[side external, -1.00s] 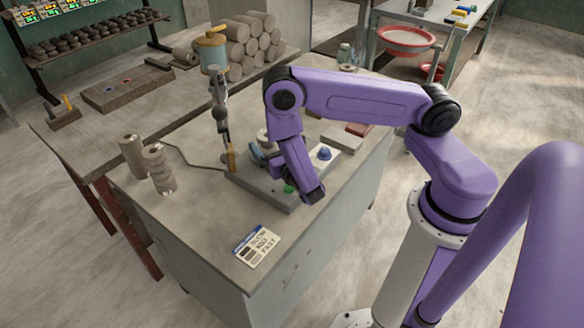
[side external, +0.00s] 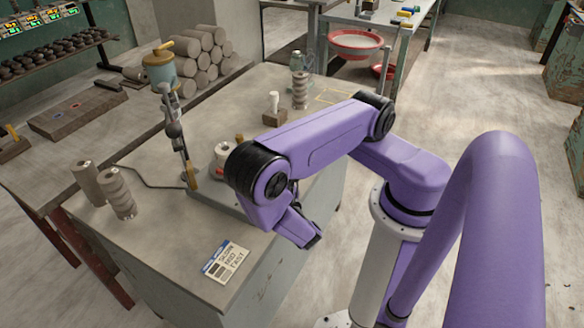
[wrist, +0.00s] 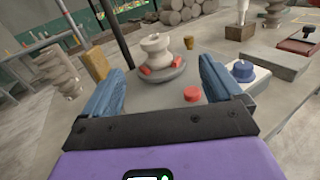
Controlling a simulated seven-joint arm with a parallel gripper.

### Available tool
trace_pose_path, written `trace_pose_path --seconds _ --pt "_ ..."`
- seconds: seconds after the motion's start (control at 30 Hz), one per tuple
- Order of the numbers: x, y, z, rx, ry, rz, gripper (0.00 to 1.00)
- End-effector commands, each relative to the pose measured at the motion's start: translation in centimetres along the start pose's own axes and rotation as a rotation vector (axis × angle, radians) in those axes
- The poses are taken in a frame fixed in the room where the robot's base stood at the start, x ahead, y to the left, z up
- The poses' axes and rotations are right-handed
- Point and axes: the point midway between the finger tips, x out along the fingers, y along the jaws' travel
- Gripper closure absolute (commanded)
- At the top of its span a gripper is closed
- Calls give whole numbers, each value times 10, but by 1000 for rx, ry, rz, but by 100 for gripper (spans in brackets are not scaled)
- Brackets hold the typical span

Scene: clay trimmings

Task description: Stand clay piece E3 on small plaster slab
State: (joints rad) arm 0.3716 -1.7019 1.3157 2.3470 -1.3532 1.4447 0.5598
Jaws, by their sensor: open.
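A pale spool-shaped clay piece (wrist: 156,47) stands upright on a round wheel head (wrist: 160,70), with red clamps around its foot. It also shows in the side external view (side external: 224,152). No label is readable, so I cannot tell whether it is E3. My gripper (wrist: 161,67) is open and empty, its blue fingers apart on either side of the piece in the wrist view, nearer the camera. My arm hides the gripper in the side view. A flat pale-grey slab (wrist: 284,63) lies at right in the wrist view; I cannot tell whether it is plaster.
A blue knob (wrist: 242,69) on a white plate is close to the right finger. A tan block (wrist: 95,62) and dark post are at left. A ribbed column (side external: 117,194) and printed card (side external: 226,262) stand clear.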

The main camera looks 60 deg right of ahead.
Motion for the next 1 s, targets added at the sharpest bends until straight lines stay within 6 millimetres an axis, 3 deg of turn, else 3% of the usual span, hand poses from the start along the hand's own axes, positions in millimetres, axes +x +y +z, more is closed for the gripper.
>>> trace_pose_path --seconds 0.2,0.47,0.7,1.0 --pt "-8 -20 41 186 53 -275 7" --pt "-34 -51 72 414 214 -606 7" --pt "-71 -70 90 638 447 -870 7" --pt "-125 -69 117 935 834 -1105 7"
